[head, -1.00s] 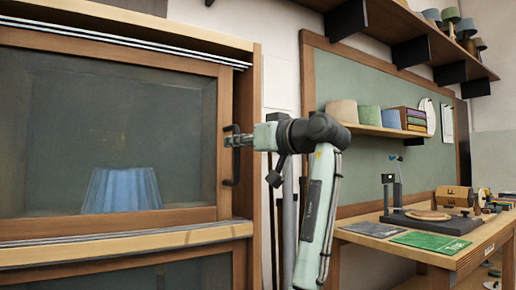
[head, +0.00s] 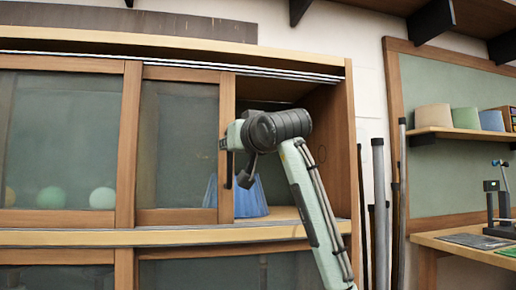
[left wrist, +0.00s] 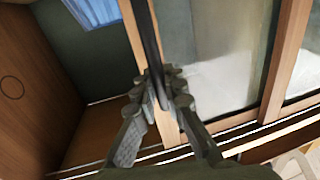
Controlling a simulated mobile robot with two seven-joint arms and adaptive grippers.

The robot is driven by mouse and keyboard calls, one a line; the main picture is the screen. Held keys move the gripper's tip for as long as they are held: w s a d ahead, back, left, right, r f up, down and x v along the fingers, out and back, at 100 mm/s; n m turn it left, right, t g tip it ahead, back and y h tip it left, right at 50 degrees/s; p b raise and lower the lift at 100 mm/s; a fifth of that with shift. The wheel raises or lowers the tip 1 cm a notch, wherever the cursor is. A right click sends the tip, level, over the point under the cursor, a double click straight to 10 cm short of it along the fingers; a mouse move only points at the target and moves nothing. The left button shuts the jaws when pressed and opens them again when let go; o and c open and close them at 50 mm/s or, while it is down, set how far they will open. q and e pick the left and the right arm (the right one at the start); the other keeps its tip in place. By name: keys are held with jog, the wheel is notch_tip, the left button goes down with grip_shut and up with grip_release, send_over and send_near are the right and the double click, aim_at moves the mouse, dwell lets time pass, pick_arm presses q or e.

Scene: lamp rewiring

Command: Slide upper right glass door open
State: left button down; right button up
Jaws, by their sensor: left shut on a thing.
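The upper right glass door (head: 180,130) has a wooden frame and stands slid to the left in the cabinet. An open gap (head: 288,95) lies to its right. My left gripper (head: 223,144) is at the door's right stile, shut on the dark vertical door handle (head: 229,170). The left wrist view shows the fingers (left wrist: 160,95) closed around the handle bar (left wrist: 147,40), beside the wooden stile. My left arm hides part of the opening. My right gripper is not in view.
A blue lampshade (head: 252,197) stands inside, partly in the opening and partly behind the glass. The cabinet's right side wall (head: 342,140) bounds the gap. Round green and pale objects (head: 51,197) sit behind the left door. Dark poles (head: 379,200) stand right of the cabinet.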

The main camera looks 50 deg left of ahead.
pick_arm(q)
jog(key=shift+s+a, duration=0.3)
jog(key=shift+s, duration=0.4)
jog(key=shift+s+a, duration=0.25)
jog(key=shift+s, duration=0.45)
jog(key=shift+s+a, duration=0.3)
jog(key=shift+s, duration=0.4)
jog(key=c, duration=1.9)
grip_release()
jog(key=shift+o, duration=0.2)
jog(key=s+d, duration=0.2)
jog(key=d, duration=0.9)
jog(key=shift+s+d, duration=0.15)
jog(key=shift+d, duration=0.25)
